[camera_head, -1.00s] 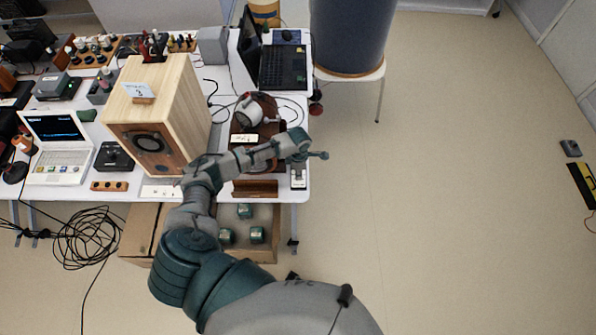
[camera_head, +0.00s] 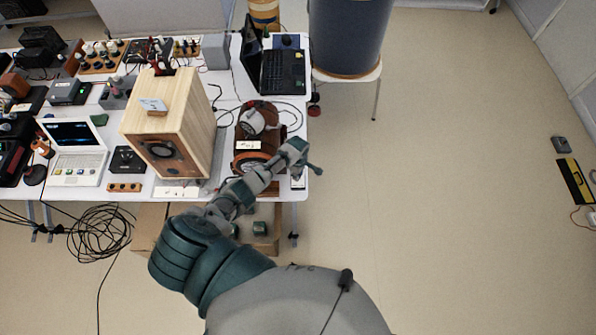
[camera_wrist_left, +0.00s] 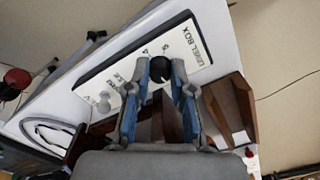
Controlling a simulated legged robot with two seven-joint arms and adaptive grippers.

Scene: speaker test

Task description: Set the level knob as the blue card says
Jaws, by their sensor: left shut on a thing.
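The level box (camera_wrist_left: 195,50) is a white panel with a dark edge and printed lettering, filling the middle of the left wrist view. Its black knob (camera_wrist_left: 161,68) stands beside the printed figures 4 and 5; I cannot tell where it points. My left gripper (camera_wrist_left: 160,82) is shut on this knob, a fingertip on each side. In the head view my left gripper (camera_head: 308,168) is over the box (camera_head: 298,182) at the table's front right corner, hiding part of it.
The wooden speaker (camera_head: 200,115) stands left of my arm. A brown device (camera_head: 243,162) sits just left of the gripper, with cables behind it. A white laptop (camera_head: 80,165) and small boxes fill the left.

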